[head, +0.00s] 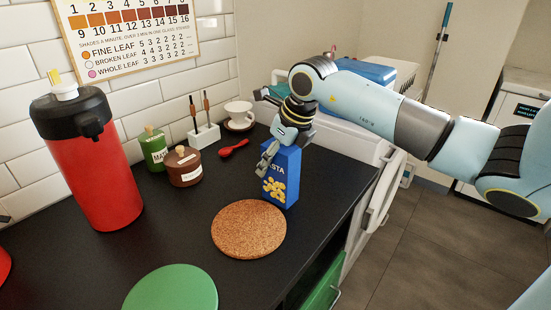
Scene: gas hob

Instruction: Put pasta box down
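The blue pasta box (281,180), with yellow pasta pictured on its front, is upright at the right side of the black counter (185,232), just behind the round cork mat (249,229). Its base is at or very near the counter top; I cannot tell whether it touches. My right gripper (272,153) is at the top of the box, with one finger against its upper left side. The other finger is hidden behind the box, and the grip looks shut on it. My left gripper is not in view.
A green round mat (172,290) lies in front. The counter's right edge is close to the box.

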